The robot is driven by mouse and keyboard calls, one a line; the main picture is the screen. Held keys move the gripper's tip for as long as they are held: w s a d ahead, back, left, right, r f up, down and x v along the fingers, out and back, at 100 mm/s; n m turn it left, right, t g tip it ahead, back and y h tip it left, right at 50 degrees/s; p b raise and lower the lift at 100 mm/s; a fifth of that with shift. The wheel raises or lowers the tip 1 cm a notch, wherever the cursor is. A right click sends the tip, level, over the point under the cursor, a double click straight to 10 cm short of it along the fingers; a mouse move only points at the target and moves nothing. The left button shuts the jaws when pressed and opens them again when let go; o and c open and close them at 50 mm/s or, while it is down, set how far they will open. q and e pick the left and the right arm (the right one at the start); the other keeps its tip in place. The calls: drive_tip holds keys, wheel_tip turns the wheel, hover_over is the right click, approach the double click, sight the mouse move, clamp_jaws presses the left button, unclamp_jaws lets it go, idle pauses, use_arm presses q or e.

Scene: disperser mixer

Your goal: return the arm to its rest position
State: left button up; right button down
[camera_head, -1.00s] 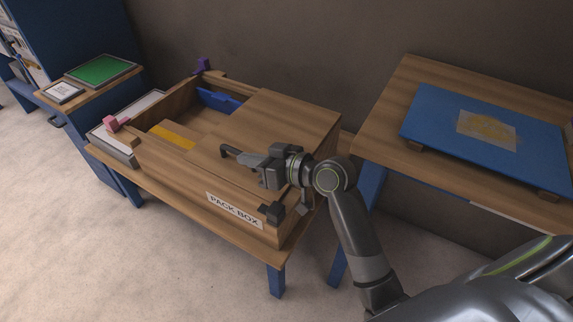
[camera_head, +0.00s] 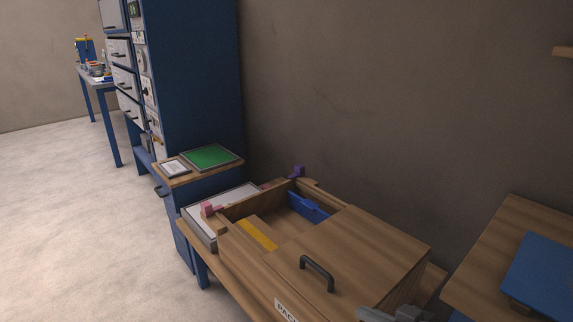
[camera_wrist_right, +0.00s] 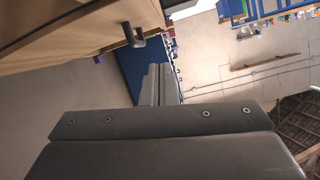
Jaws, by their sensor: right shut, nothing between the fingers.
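My right gripper (camera_head: 372,314) shows only in part at the bottom edge of the head view, to the right of the pack box (camera_head: 345,245). In the right wrist view its fingers (camera_wrist_right: 158,80) are together, with nothing between them. The dark lid handle (camera_head: 317,273) stands free on the wooden lid, apart from the gripper. The handle also shows in the wrist view (camera_wrist_right: 134,36), beyond the fingers and to their left. Most of my right arm is outside the head view. My left gripper is not in view.
The open part of the box holds a blue piece (camera_head: 309,207) and a yellow strip (camera_head: 258,235). A wooden table with a blue board (camera_head: 543,275) stands at right. A small stand with a green panel (camera_head: 211,158) and a tall blue cabinet (camera_head: 190,80) are at left. Open floor lies left.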

drive_tip(key=s+d+f+m+g+h, duration=0.35)
drive_tip(key=s+d+f+h, duration=0.2)
drive_tip(key=s+f, duration=0.45)
drive_tip(key=s+d+f+m+g+h, duration=0.2)
drive_tip(key=s+d+f+g+h, duration=0.4)
drive_tip(key=s, duration=0.6)
wheel_tip(320, 180, down, 18)
drive_tip(key=d+y, duration=0.2)
drive_tip(key=s+a+f, duration=0.1)
drive_tip(key=s+f, duration=0.3)
drive_tip(key=f, duration=0.3)
drive_tip(key=s+a+f, duration=0.1)
drive_tip(key=s+f, duration=0.3)
drive_tip(key=f, duration=0.4)
use_arm(q)
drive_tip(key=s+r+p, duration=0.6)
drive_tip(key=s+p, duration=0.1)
drive_tip(key=p, duration=0.7)
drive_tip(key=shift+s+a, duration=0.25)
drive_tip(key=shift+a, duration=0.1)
use_arm(e)
drive_tip(key=s+d+r, duration=0.1)
drive_tip(key=s+r, duration=0.5)
drive_tip(key=s, duration=0.1)
drive_tip(key=shift+s+r, duration=0.15)
drive_tip(key=shift+r, duration=0.1)
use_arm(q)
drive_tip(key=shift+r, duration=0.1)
